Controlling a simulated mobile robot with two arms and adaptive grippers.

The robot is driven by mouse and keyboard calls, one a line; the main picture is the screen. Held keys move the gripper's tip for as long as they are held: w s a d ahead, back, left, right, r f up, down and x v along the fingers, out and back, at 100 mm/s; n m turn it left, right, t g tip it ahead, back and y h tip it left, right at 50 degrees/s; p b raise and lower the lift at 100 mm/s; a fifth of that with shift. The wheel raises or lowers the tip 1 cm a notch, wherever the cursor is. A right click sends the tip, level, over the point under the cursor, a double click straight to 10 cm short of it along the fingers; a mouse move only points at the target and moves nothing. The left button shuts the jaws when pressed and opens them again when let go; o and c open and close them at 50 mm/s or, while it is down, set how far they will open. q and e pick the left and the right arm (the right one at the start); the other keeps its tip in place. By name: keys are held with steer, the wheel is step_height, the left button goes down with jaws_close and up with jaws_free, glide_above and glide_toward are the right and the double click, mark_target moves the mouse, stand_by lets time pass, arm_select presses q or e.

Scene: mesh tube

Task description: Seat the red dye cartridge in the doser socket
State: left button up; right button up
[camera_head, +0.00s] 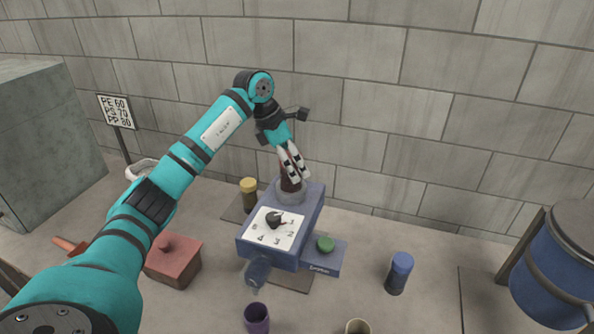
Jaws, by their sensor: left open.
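The blue doser (314,210) stands in the middle of the floor, with a numbered dial plate (262,236) and a black knob on its front. A grey round socket (290,197) sits on its top at the back. A dark red-brown cartridge (290,185) stands upright in the mouth of this socket, its lower part hidden by the rim. My left gripper (293,177) points down at the cartridge's top, its pale fingers open beside it. Whether the fingers touch it, I cannot tell. My right gripper is not in view.
A yellow-capped jar (249,194) stands left of the doser, a blue-capped one (398,273) to its right. A red block (173,261) lies below my left arm. A purple cup (257,318) is in front. A blue drum (556,270) stands far right; a block wall closes the back.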

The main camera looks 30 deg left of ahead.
arm_select(q)
steer(key=b+v, duration=0.2)
steer(key=v, duration=0.7)
steer(key=shift+r, duration=0.3)
steer(key=shift+f, duration=0.15)
